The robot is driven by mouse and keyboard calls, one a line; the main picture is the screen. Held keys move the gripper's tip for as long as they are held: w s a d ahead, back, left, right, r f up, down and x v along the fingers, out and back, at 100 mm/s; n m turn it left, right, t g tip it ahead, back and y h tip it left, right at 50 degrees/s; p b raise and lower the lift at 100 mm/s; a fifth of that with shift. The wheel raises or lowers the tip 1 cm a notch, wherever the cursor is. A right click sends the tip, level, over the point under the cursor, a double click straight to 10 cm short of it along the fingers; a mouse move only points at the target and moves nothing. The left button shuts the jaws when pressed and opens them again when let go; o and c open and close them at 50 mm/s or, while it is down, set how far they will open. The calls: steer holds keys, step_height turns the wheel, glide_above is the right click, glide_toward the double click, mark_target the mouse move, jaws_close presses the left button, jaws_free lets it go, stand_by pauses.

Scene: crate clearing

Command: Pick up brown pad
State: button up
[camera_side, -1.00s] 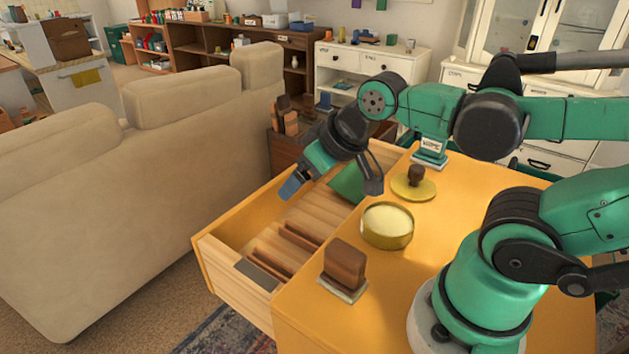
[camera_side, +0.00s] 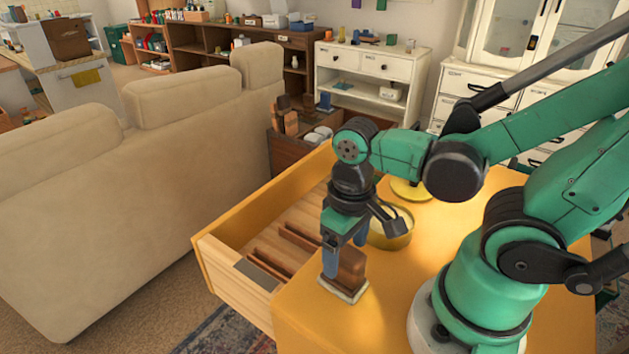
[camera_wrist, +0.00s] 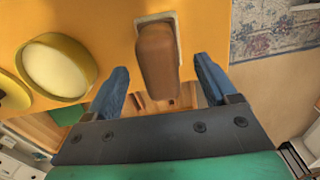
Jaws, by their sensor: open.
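The brown pad (camera_side: 351,268) is an upright brown block with a rounded top on a thin pale base (camera_side: 345,291). It stands on the yellow cabinet top near the drawer-side corner. My gripper (camera_side: 344,258) points down just over it, one blue finger at the block's left side and partly in front of it. In the wrist view the brown pad (camera_wrist: 158,62) lies between the two spread fingers (camera_wrist: 162,68), with a visible gap on each side. The gripper is open and holds nothing.
A round yellow tin (camera_side: 393,238) with a cream top stands close behind the pad, partly hidden by my arm. A flat yellow disc (camera_side: 410,190) is farther back. The open drawer (camera_side: 222,262) with wooden dividers is left of the pad. A beige sofa (camera_side: 110,200) stands beyond.

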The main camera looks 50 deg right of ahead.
steer(key=shift+f, duration=1.2)
jaws_close()
